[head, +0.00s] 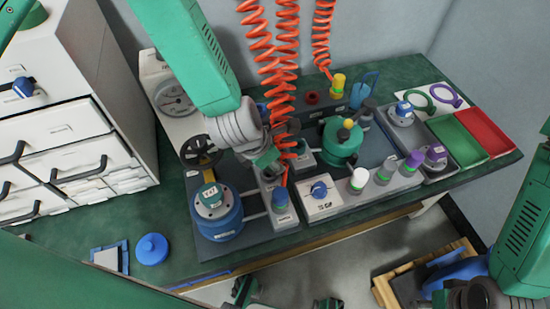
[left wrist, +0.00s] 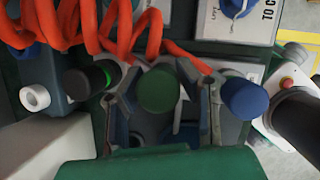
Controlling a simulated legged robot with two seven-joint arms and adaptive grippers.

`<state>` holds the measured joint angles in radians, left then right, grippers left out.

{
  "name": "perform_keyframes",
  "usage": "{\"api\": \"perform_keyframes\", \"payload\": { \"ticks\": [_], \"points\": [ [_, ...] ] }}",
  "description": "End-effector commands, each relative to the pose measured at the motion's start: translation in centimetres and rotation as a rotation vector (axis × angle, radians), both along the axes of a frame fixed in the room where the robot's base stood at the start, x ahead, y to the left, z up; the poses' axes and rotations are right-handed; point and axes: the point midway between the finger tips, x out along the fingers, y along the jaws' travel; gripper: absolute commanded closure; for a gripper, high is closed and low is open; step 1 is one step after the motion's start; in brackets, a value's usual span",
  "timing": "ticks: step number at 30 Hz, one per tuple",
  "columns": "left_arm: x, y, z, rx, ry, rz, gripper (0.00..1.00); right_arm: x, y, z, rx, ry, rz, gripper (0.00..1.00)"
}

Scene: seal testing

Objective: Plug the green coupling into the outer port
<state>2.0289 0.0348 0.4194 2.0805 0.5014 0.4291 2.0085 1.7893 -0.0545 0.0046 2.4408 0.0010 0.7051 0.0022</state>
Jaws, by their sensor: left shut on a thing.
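My left gripper (head: 272,164) is over the bench beside the orange coiled hoses, pointing down. In the left wrist view, the round dark green coupling (left wrist: 158,91) sits between its fingers, which are shut on it. In the head view my wrist and the hoses largely hide the coupling. A blue-capped coupling (left wrist: 243,97) is just right of it in the wrist view, and shows in the head view (head: 281,193) on a grey block. I cannot tell which opening is the outer port, or whether the green coupling touches it.
A blue round vessel (head: 215,212) stands left of the block. A white box with a blue knob (head: 320,190) stands right of it. A green vessel (head: 342,146) is behind. Orange hoses (head: 283,50) hang close to my left wrist. The bench's front left has some bare room.

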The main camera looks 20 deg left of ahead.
Motion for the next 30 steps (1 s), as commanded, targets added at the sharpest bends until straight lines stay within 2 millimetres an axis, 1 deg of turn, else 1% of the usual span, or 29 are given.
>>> {"api": "perform_keyframes", "payload": {
  "ticks": [26,27,29,30],
  "points": [
    [-0.4,-0.6,-2.2,-0.001,0.015,-0.007,1.00,0.0,0.0,-1.0,0.000,0.000,0.000,0.60],
    [-0.4,-0.6,-2.2,-0.002,0.014,-0.007,0.69,0.0,0.0,-1.0,0.000,0.000,0.000,0.60],
    [-0.5,-0.7,-2.0,-0.002,0.013,-0.008,0.48,0.0,0.0,-0.9,0.000,0.000,0.000,0.60],
    [-0.4,-0.6,-2.0,-0.001,0.012,-0.008,0.48,0.0,0.0,-0.9,0.000,0.000,0.000,0.60]
  ]
}}
